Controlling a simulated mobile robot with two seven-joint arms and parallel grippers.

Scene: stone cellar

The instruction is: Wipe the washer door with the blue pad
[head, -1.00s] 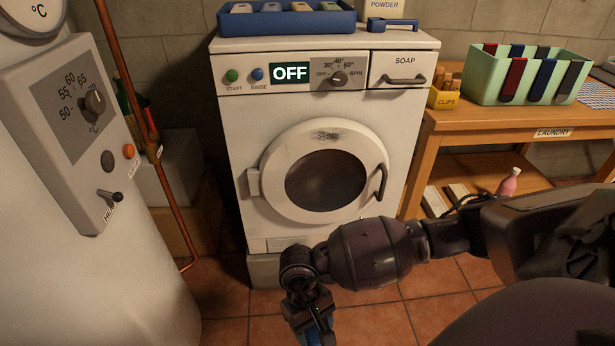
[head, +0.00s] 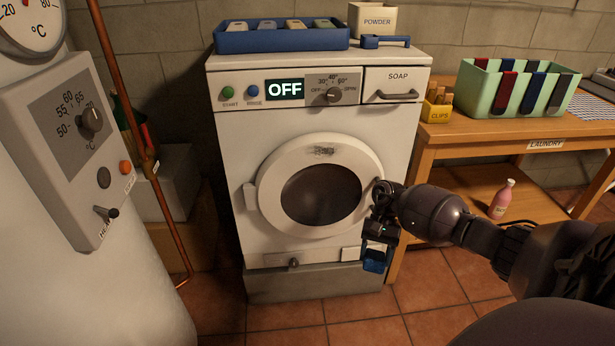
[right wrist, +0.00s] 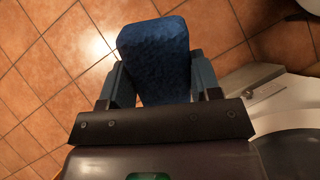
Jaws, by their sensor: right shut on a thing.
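The white washer (head: 228,158) stands in the middle of the head view, its display reading OFF. Its round door (head: 271,181) is closed, with a dark grey smudge (head: 324,151) on the upper part of the rim. My right gripper (head: 376,246) is in front of the washer's lower right, below and right of the door, pointing down. It is shut on the blue pad (head: 374,262). The pad also shows between the fingers in the right wrist view (right wrist: 155,55), with floor tiles behind it. The pad is apart from the door. My left gripper is not in view.
A blue tray (head: 282,41) with several bars and a powder box (head: 372,20) stand on the washer. At right, a wooden bench (head: 480,140) holds a green bin (head: 480,97) and clips. A boiler (head: 90,270) and copper pipe (head: 120,90) stand at left.

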